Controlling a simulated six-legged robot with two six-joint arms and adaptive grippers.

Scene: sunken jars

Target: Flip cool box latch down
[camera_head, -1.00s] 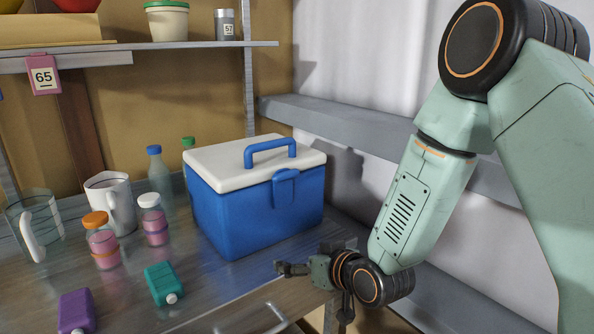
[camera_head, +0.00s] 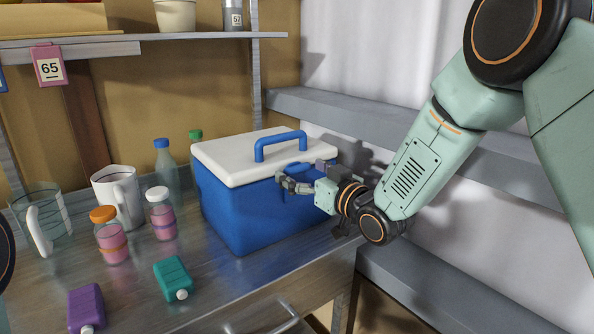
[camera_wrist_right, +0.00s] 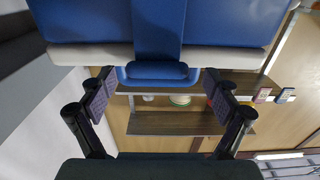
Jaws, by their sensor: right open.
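The cool box (camera_head: 240,215) is blue with a white lid (camera_head: 225,160) and a blue top handle (camera_head: 281,142). It stands on the metal bench. In the right wrist view, where the box appears upside down, the latch (camera_wrist_right: 157,35) runs along the front face across the lid edge. My right gripper (camera_head: 286,184) is open and empty in front of the latch; its fingers (camera_wrist_right: 160,95) are spread either side of it. My left gripper is out of view.
Pink-filled jars (camera_head: 112,243), a white jug (camera_head: 120,198), a glass jug (camera_head: 45,220) and bottles (camera_head: 165,163) stand left of the box. Purple (camera_head: 87,305) and teal (camera_head: 173,278) containers lie in front. A grey ledge (camera_head: 400,125) runs along the wall behind.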

